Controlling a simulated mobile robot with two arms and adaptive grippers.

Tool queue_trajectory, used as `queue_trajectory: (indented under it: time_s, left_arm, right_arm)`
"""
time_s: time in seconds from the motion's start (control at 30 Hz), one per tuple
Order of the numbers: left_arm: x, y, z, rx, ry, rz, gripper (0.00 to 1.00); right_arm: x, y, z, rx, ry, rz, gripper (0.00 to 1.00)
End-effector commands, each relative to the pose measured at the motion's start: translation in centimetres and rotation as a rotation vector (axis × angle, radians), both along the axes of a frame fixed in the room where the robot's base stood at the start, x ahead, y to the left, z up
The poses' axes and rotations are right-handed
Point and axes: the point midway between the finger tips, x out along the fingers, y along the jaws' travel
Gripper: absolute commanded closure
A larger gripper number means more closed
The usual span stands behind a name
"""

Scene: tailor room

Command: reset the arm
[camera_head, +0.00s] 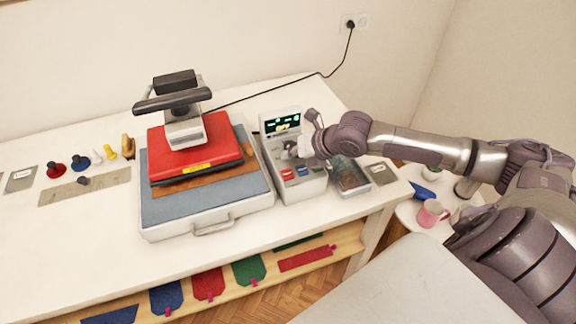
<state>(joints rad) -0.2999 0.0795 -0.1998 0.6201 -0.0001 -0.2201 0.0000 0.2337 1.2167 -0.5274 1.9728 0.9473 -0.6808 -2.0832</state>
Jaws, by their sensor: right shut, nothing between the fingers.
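My right arm comes in from the right edge and reaches over the table. My right gripper (290,152) is small in this view and is shut and empty, just above or at the grey control box (300,188). I cannot tell whether it touches the box. The box has a lit display (282,124) at its back and red and blue buttons on its front. My left gripper is not in view.
A red heat press (196,150) stands left of the box. A dark tray (350,176) lies right of it. Several coloured stamps stand far left. A pink mug (430,213) stands on a side table. The white table's (85,255) front left is clear.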

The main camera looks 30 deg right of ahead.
Motion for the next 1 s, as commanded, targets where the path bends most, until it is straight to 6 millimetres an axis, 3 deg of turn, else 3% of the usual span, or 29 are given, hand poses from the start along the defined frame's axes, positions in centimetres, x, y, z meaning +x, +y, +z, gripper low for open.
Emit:
queue_trajectory:
  time_s: [0.03,0.2,0.77,0.87,1.0]
  left_arm:
    - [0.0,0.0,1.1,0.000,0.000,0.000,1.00]
    - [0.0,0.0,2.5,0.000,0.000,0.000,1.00]
    - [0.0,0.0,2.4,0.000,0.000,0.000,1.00]
    - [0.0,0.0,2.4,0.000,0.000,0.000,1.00]
    - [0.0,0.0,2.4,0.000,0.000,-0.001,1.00]
  right_arm:
    - [0.0,0.0,1.1,-0.001,0.000,-0.001,1.00]
    - [0.0,0.0,2.4,-0.001,0.000,-0.001,1.00]
    - [-0.1,0.1,2.1,0.004,0.003,-0.002,1.00]
    - [-0.8,1.5,1.1,0.046,0.035,-0.026,1.00]
    - [-3.8,6.4,-2.2,0.211,0.166,-0.161,1.00]
